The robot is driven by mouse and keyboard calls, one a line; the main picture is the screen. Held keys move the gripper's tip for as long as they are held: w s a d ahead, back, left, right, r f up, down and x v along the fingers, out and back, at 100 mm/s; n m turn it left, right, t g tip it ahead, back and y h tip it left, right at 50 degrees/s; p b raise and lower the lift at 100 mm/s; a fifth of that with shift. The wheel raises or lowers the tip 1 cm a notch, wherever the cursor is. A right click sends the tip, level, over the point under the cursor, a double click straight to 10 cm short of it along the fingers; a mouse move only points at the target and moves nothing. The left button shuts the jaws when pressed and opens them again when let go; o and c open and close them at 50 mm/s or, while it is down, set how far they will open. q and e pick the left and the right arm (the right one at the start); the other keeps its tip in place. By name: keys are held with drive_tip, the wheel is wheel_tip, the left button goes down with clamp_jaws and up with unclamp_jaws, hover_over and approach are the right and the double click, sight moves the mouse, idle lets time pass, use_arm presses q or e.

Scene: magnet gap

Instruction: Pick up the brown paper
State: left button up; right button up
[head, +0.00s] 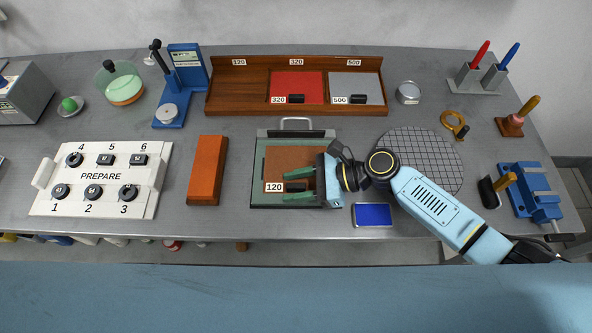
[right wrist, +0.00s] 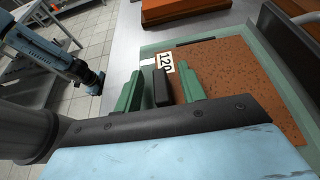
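The brown paper (head: 290,158) is a square sheet with a white 120 label and a black tab (head: 295,187) at its front edge. It lies flat on a green-edged plate with a metal handle. My right gripper (head: 300,185) reaches in from the right, its green fingers low over the sheet's front part. In the right wrist view the open fingers (right wrist: 160,88) stand on either side of the black tab (right wrist: 162,88), with narrow gaps. Part of the brown paper (right wrist: 240,85) is hidden behind the gripper.
An orange-brown block (head: 208,170) lies left of the plate, and a blue pad (head: 373,214) lies close to the right front. A wooden rack (head: 235,95) with red and grey sheets stands behind. A round gridded disc (head: 440,150) lies right, partly under my arm.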

clamp_jaws()
